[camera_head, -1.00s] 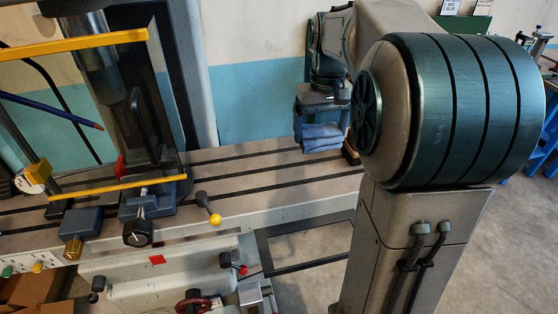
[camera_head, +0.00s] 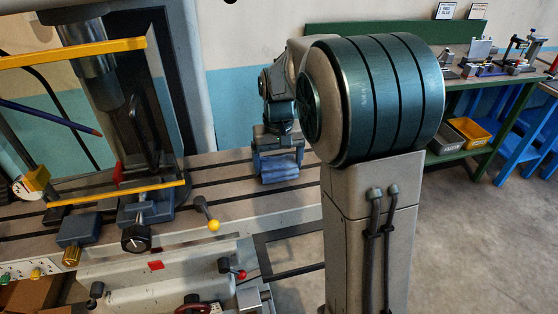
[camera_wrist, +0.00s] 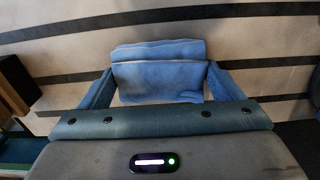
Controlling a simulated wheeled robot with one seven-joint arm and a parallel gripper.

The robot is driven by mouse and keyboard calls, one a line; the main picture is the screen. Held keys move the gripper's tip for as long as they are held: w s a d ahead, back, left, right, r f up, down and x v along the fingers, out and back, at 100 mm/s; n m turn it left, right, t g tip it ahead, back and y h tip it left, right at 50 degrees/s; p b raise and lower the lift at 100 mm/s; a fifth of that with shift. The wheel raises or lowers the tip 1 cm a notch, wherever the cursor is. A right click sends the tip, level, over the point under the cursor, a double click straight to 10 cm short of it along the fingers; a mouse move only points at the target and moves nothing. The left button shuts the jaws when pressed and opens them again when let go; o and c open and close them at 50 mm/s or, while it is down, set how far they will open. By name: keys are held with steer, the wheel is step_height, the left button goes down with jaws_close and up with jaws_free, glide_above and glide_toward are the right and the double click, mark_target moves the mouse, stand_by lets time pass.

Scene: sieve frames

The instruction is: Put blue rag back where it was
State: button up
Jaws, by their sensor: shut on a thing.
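The blue rag (camera_head: 279,172) is a folded cloth at the low end of my arm, over the grey slotted machine table (camera_head: 222,176). In the wrist view the rag (camera_wrist: 158,75) lies between the two fingers of my gripper (camera_wrist: 160,84), with a finger against each side. My gripper (camera_head: 278,162) is shut on it and points down. I cannot tell whether the rag touches the table or hangs just above it.
A vise (camera_head: 146,204) and yellow guard bars (camera_head: 120,191) stand to the left on the machine table. A lever with a yellow knob (camera_head: 213,225) sticks out in front. A green workbench (camera_head: 462,115) with tools and bins is at the right. A brown block (camera_wrist: 17,82) shows at left in the wrist view.

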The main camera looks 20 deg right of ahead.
mark_target(279, 162)
steer(key=o, duration=0.7)
step_height(279, 162, up, 11)
steer(key=s+f+t, duration=0.1)
steer(key=s+f, duration=0.3)
steer(key=s, duration=0.6)
steer(key=s+f+t, duration=0.1)
steer(key=s+f, duration=0.3)
steer(key=s, duration=0.6)
steer(key=shift+s+t+p, duration=0.3)
steer(key=shift+t+p, duration=0.1)
steer(key=shift+f, duration=0.1)
steer(key=shift+d+r+p, duration=0.1)
steer(key=shift+r+p, duration=0.3)
steer(key=shift+r, duration=0.05)
